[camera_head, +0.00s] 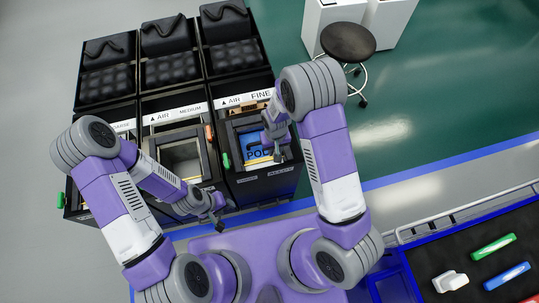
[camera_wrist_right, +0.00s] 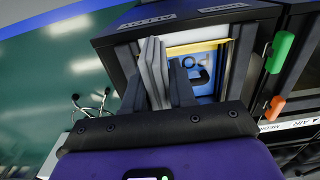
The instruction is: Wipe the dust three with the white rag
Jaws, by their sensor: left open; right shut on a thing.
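My right gripper (camera_head: 277,146) is over the open front bin (camera_head: 264,183) of the cabinet column marked FINE. In the right wrist view its jaws are closed on a thin light-grey piece (camera_wrist_right: 154,72); I cannot tell whether this is the rag. Behind it in the bin lies a blue panel with lettering (camera_head: 255,140), also in the wrist view (camera_wrist_right: 203,70). My left gripper (camera_head: 214,213) is open and empty, in front of the MEDIUM column's open bin (camera_head: 184,160). No dust patch is clearly visible. A small white object (camera_head: 450,281) lies on the tray at lower right.
The black tray (camera_head: 440,245) with a blue edge also holds a green piece (camera_head: 493,247) and a blue piece (camera_head: 507,276). A round stool (camera_head: 348,43) stands behind right. Green handle (camera_wrist_right: 280,52) and orange handle (camera_wrist_right: 274,107) stick out beside the bin. Green floor at right is mostly clear.

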